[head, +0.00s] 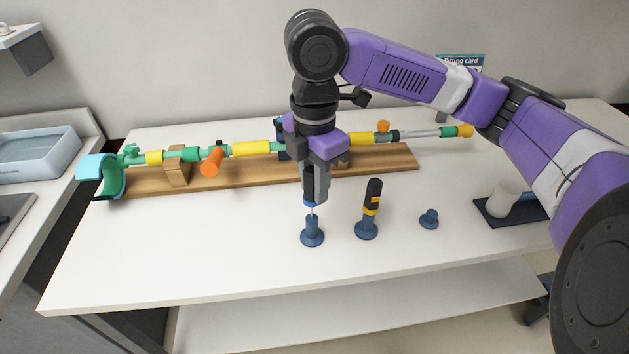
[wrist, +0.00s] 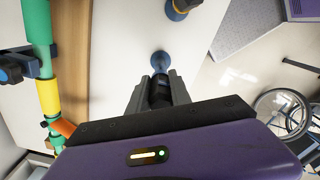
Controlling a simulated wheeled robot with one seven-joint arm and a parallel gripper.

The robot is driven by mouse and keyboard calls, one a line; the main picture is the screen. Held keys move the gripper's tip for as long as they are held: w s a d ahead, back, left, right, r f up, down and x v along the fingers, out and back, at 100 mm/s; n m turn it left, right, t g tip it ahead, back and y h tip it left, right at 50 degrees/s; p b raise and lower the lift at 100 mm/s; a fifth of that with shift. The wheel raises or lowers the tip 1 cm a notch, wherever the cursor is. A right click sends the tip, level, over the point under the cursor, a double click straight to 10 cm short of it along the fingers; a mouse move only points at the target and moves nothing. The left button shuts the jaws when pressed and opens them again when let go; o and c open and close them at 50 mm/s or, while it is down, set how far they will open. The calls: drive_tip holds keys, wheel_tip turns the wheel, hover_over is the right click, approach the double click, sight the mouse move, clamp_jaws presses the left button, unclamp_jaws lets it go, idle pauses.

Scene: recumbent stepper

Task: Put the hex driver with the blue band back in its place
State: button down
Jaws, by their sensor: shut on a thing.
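My gripper (head: 316,195) points straight down and is shut on the hex driver with the blue band (head: 310,204). The band and a thin pale shaft show below the fingers; most of the handle is hidden between them. The shaft meets the top of the leftmost dark blue stand (head: 312,236); I cannot tell how far the tip is inside. In the wrist view, my gripper (wrist: 160,88) hides most of the driver, with the stand (wrist: 160,62) just beyond the fingertips.
A yellow-banded driver (head: 372,196) stands upright in the middle stand (head: 367,230). A small empty stand (head: 429,219) is farther right. Behind lies a wooden board (head: 384,162) bearing a green and yellow tube assembly (head: 251,149). The white table's (head: 200,260) front left is clear.

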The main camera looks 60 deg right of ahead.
drive_tip(key=shift+f+b, duration=1.4)
drive_tip(key=shift+f, duration=0.8)
drive_tip(key=c, duration=1.1)
unclamp_jaws()
wheel_tip(320, 180, up, 8)
drive_tip(key=shift+f+p, duration=0.15)
drive_tip(key=shift+p, duration=0.3)
drive_tip(key=shift+s, duration=0.1)
